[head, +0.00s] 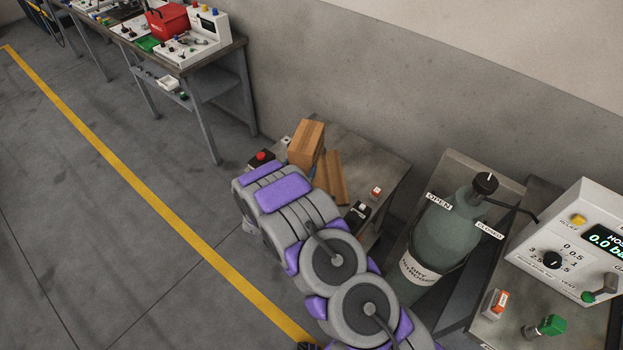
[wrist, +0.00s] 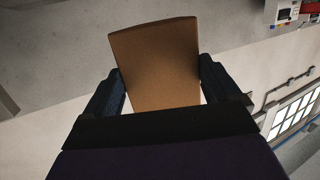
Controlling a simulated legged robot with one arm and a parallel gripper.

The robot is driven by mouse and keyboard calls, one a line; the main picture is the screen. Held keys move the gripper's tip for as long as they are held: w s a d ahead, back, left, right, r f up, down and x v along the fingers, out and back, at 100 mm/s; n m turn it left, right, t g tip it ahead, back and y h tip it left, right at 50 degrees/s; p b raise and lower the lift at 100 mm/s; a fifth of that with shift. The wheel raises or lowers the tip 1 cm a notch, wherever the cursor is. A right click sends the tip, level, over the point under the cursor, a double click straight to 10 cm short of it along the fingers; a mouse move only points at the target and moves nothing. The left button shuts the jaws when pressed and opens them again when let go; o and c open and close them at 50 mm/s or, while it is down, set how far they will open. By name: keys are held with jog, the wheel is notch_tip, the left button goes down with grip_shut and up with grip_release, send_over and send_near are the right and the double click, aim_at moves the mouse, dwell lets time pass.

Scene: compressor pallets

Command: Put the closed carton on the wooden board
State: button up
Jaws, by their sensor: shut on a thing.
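The closed carton (head: 306,141) is a brown box at the far end of my arm in the head view. In the wrist view the carton (wrist: 157,65) sits between the two dark fingers of my gripper (wrist: 159,90), which is shut on it. The wooden board (head: 332,178) lies on a grey table, just right of and partly behind the carton in the picture. I cannot tell whether the carton touches the board or the table.
The grey table (head: 375,160) also holds a red button box (head: 261,158) and a small black box (head: 357,213). A green gas cylinder (head: 447,235) and a control panel (head: 575,245) stand to the right. A workbench (head: 215,55) stands at upper left. Open floor lies left.

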jog(key=f, duration=0.1)
jog(key=d+f, duration=0.1)
jog(key=f, duration=0.3)
jog(key=shift+d+f+b, duration=0.15)
jog(key=shift+d+b, duration=0.2)
jog(key=shift+b, duration=0.05)
jog(key=shift+a+f, duration=0.4)
jog(key=shift+f, duration=0.1)
notch_tip(320, 180, down, 3)
jog(key=shift+s+a+f+b, duration=0.1)
jog(key=shift+a+b, duration=0.05)
jog(key=shift+b, duration=0.15)
jog(key=shift+d+f, duration=0.2)
jog(key=shift+f, duration=0.05)
jog(key=shift+d+r, duration=0.1)
jog(key=shift+d, duration=0.15)
jog(key=o, duration=1.3)
jog(key=shift+a, duration=0.45)
jog(key=shift+s, duration=0.35)
jog(key=p+v, duration=0.1)
jog(key=v, duration=1)
jog(key=shift+s, duration=0.15)
